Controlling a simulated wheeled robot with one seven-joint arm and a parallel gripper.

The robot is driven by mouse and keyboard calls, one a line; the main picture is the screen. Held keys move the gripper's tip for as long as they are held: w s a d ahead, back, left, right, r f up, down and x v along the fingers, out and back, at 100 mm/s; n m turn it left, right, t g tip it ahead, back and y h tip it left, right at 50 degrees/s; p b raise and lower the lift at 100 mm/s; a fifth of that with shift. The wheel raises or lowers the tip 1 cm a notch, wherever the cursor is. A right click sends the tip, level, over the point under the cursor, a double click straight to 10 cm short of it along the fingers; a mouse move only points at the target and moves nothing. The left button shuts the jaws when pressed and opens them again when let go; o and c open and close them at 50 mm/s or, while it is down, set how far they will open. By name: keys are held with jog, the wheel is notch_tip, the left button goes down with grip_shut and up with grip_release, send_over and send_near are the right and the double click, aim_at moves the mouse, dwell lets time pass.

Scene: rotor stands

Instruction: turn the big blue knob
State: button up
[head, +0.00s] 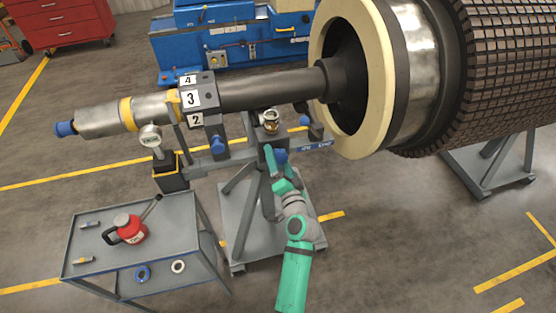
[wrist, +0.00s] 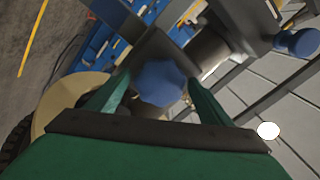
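A blue lobed knob (wrist: 160,84) shows in the wrist view on a dark grey block, between the two green fingers of my gripper (wrist: 160,79). A small gap shows on each side of the knob, so the gripper looks open around or just short of it. In the head view a blue knob (head: 281,156) sits on the stand's grey block beside my gripper (head: 270,160), partly hidden by it. Another blue knob (head: 217,145) sits on the stand to the left. I cannot tell whether the fingertips touch the knob.
The stand (head: 231,190) carries a shaft (head: 265,90) leading to a large rotor (head: 512,60). A grey cart (head: 172,215) with a red oil can (head: 130,230) stands at the left. A brass-topped fitting (head: 271,122) rises just above my gripper. The floor at the right front is clear.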

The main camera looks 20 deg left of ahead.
jog(key=v, duration=1.1)
jog(key=shift+f, duration=0.1)
dwell(0.4)
jog(key=s+d+f+m+h, duration=0.1)
jog(key=s+d+f+h, duration=0.35)
jog(key=s, duration=0.35)
jog(key=s+d+f+h, duration=0.35)
jog(key=s+f, duration=0.25)
jog(key=s, duration=0.3)
jog(key=s+d+r+n+h, duration=0.1)
jog(key=s+r, duration=0.3)
jog(key=s, duration=0.5)
jog(key=s+d+r+n+h, duration=0.1)
jog(key=s+d+r+n, duration=0.3)
jog(key=s, duration=0.6)
jog(key=shift+s+d, duration=0.15)
jog(key=shift+d, duration=0.15)
